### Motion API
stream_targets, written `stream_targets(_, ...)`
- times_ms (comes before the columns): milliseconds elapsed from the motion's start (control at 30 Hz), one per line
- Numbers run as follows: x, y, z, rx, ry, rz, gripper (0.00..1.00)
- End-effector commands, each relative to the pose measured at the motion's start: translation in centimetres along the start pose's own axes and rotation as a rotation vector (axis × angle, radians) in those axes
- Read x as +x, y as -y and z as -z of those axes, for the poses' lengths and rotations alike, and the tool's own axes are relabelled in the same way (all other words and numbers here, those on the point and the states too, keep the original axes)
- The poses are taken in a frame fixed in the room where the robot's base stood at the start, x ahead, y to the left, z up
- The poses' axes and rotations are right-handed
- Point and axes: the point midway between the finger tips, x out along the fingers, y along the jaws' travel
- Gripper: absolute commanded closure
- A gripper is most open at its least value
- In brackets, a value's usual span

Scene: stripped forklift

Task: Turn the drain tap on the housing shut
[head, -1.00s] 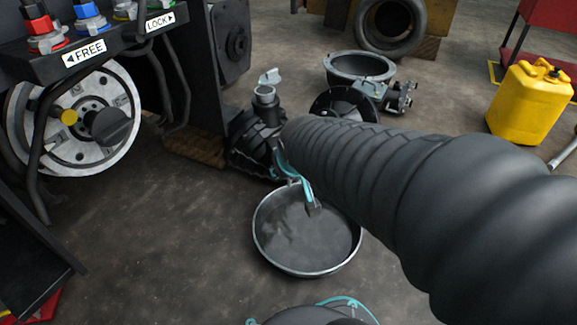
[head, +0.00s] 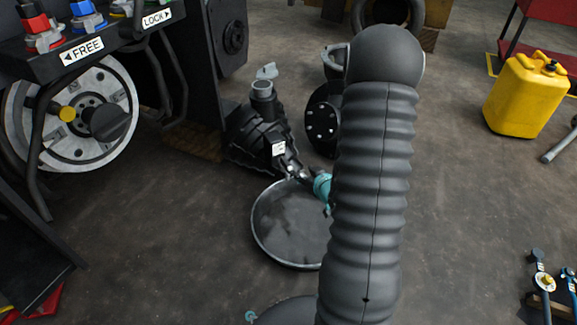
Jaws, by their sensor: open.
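The black ribbed housing (head: 258,135) stands on the floor left of my arm, with a grey open neck on top and a small white label on its lower right side. My gripper (head: 296,173) is low at the housing's lower right side, over the rim of the drain pan. It is small and partly hidden behind my arm, with a teal part showing at its wrist. It is open. Dark and metallic bits show between it and the housing; I cannot tell tap from fingers there, nor whether they touch. The tap's handle position cannot be made out.
A round metal pan (head: 259,235) with dark liquid lies below the gripper. A black flanged part (head: 322,122) stands behind. The forklift's wheel (head: 70,115) and panel with FREE and LOCK labels are at left. A yellow canister (head: 526,95) stands right. Floor between is clear.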

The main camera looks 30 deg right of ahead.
Motion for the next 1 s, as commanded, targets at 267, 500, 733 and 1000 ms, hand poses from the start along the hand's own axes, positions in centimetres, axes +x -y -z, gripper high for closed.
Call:
stream_targets(267,0.3,-0.1,-2.6,0.060,-0.081,0.030,0.56)
stream_targets(500,2.2,0.0,-2.6,0.061,-0.091,0.035,0.56)
stream_targets(733,6.4,0.2,-2.3,0.061,-0.089,0.035,0.56)
stream_targets(1000,11.2,0.3,-1.8,0.061,-0.090,0.034,0.56)
